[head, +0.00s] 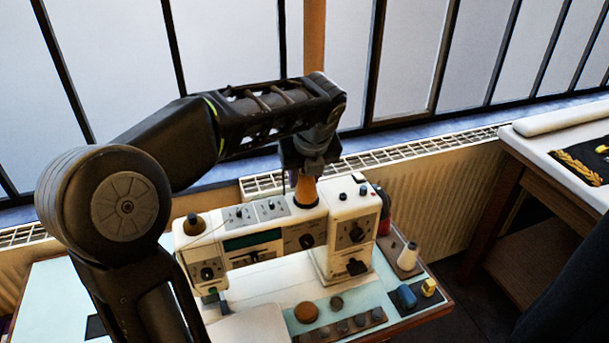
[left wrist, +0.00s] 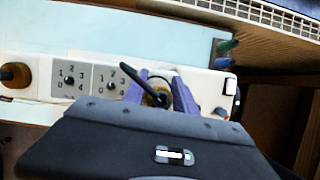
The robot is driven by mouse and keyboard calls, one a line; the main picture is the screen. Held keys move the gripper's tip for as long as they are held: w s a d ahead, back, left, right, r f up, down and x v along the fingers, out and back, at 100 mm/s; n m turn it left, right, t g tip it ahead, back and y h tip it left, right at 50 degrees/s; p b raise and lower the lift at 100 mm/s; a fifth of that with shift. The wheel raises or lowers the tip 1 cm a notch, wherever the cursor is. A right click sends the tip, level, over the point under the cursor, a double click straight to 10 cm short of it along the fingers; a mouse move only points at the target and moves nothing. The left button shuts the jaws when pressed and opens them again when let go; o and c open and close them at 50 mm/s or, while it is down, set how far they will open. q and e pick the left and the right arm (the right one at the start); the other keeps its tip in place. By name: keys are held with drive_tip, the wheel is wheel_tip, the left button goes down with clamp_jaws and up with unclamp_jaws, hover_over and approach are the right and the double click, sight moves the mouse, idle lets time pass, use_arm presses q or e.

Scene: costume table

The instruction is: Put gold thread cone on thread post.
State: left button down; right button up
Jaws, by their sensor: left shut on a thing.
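The gold thread cone (head: 306,190) stands upright at the top of the white sewing machine (head: 284,241), right of the two dials. My left gripper (head: 305,172) points down from above, shut on the cone's upper part. In the left wrist view, the purple fingers of my left gripper (left wrist: 159,92) sit on either side of the cone (left wrist: 157,98), mostly hidden by the gripper body. The cone's base appears to meet the machine top, but I cannot tell if it touches. The thread post under it is hidden. My right gripper is not in view.
A white cone (head: 408,257) stands on a board at the right, with a red spool (head: 384,214) behind. Blue and yellow items (head: 405,296) lie nearby. A radiator and windows are behind.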

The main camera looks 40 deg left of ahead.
sight(308, 179)
use_arm(q)
drive_tip(key=c, duration=0.9)
unclamp_jaws()
drive_tip(key=shift+r, duration=0.1)
drive_tip(key=v, duration=0.7)
drive_tip(key=shift+s+d+r, duration=0.1)
drive_tip(key=shift+d+r, duration=0.05)
drive_tip(key=shift+r, duration=0.15)
